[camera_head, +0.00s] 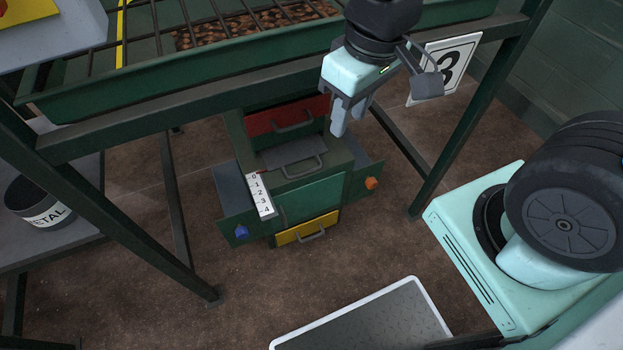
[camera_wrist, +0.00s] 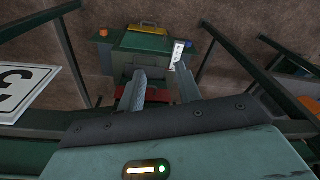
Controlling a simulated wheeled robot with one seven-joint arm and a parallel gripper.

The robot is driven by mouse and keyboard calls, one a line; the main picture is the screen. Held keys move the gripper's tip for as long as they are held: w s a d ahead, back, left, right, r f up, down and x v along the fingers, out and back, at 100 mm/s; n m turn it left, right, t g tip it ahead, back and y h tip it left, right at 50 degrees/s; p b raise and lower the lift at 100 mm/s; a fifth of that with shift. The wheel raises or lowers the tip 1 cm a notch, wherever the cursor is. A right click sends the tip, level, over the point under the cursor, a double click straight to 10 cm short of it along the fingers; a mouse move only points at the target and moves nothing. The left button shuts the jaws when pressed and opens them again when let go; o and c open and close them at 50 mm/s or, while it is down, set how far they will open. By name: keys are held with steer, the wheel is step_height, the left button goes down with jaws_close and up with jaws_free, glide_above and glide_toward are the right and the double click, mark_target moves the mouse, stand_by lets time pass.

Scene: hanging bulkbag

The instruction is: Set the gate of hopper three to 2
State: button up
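Hopper three's outlet is a green box (camera_head: 311,199) under the frame. A grey gate plate with a handle (camera_head: 298,166) lies on its top, its handle near the 0 end of a white scale (camera_head: 261,194) marked 0 to 4. The exact reading is unclear. A red panel with a handle (camera_head: 290,121) is behind it and a yellow one (camera_head: 306,231) is below. My gripper (camera_head: 347,120) hangs above and right of the grey handle, apart from it. In the wrist view my gripper (camera_wrist: 160,82) has its fingers apart and empty, with the scale (camera_wrist: 178,54) beyond them.
A sign with a 3 (camera_head: 447,66) hangs beside my gripper. Green frame beams (camera_head: 180,120) and legs surround the outlet. A blue knob (camera_head: 241,232) and an orange knob (camera_head: 371,183) stick out at its sides. A metal bucket (camera_head: 38,203) stands left. A grey platform (camera_head: 365,320) is in front.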

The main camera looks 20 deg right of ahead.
steer(key=w+d+f+m+b, duration=0.2)
steer(key=d+f+b, duration=0.1)
steer(key=f+b, duration=0.55)
steer(key=w+d+f+m+t+b, duration=0.1)
steer(key=w+d+f+m+b, duration=0.15)
steer(key=f+b, duration=0.55)
steer(key=w+d+f+m+b, duration=0.25)
steer(key=f+b, duration=0.35)
steer(key=f, duration=0.3)
steer(key=m+b, duration=0.4)
steer(key=m, duration=1.1)
glide_toward(314, 169)
steer(key=shift+m+h, duration=0.3)
steer(key=shift+h, duration=0.1)
steer(key=f+b, duration=0.2)
steer(key=w+f+b, duration=0.1)
steer(key=f+b, duration=0.1)
steer(key=f, duration=0.1)
steer(key=f+b, duration=0.2)
steer(key=shift+w+a+f, duration=0.35)
steer(key=shift+a+f, duration=0.05)
steer(key=shift+r, duration=0.1)
jaws_close()
